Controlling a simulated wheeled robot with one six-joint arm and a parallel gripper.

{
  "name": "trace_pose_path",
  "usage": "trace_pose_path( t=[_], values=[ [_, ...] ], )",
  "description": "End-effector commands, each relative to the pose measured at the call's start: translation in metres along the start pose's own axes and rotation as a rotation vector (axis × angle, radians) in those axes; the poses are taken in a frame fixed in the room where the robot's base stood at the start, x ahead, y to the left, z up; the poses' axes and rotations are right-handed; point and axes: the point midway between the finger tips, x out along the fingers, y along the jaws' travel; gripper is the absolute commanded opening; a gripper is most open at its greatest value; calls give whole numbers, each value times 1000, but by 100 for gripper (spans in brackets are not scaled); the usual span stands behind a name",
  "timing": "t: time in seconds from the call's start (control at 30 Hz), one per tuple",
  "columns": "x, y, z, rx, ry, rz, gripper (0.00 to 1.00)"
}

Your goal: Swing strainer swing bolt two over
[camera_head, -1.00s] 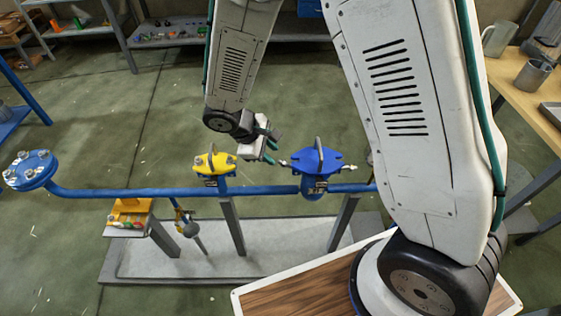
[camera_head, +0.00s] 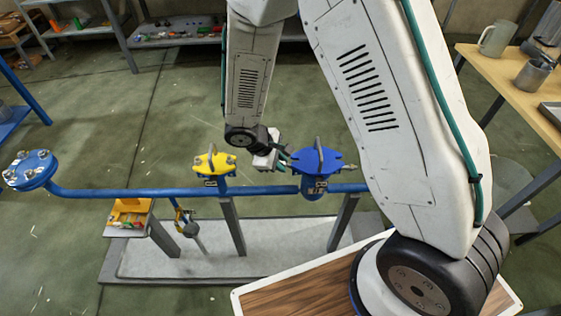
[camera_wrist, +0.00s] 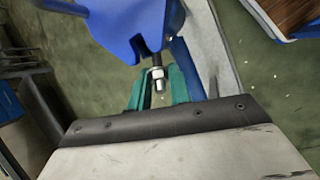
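The blue strainer (camera_head: 316,162) stands on the pipe in the head view, its blue lid (camera_wrist: 125,25) at the top of the wrist view. A swing bolt with a metal nut (camera_wrist: 157,72) hangs at a notch in the lid's edge. My gripper (camera_head: 284,160) is at the left side of the strainer. In the wrist view its green fingers (camera_wrist: 161,82) lie on either side of the bolt and look open, with a small gap beside the nut. Another swing bolt (camera_head: 349,167) sticks out at the strainer's right side. In the head view the left bolt is hidden by my gripper.
A yellow-topped fitting (camera_head: 214,164) stands on the same blue pipe (camera_head: 120,193), left of my gripper. A blue flange (camera_head: 30,170) ends the pipe at far left. A wooden table (camera_head: 525,95) with metal cups is at right.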

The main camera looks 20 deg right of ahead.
Motion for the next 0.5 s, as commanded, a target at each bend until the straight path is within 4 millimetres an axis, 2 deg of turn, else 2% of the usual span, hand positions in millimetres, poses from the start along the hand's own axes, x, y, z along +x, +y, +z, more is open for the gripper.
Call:
trace_pose_path(
  t=[0.17, 0.5],
  values=[
    [3, -2, -3, -13, -50, 16, 0],
    [13, -8, -15, -69, -326, 115, 0]
  ],
)
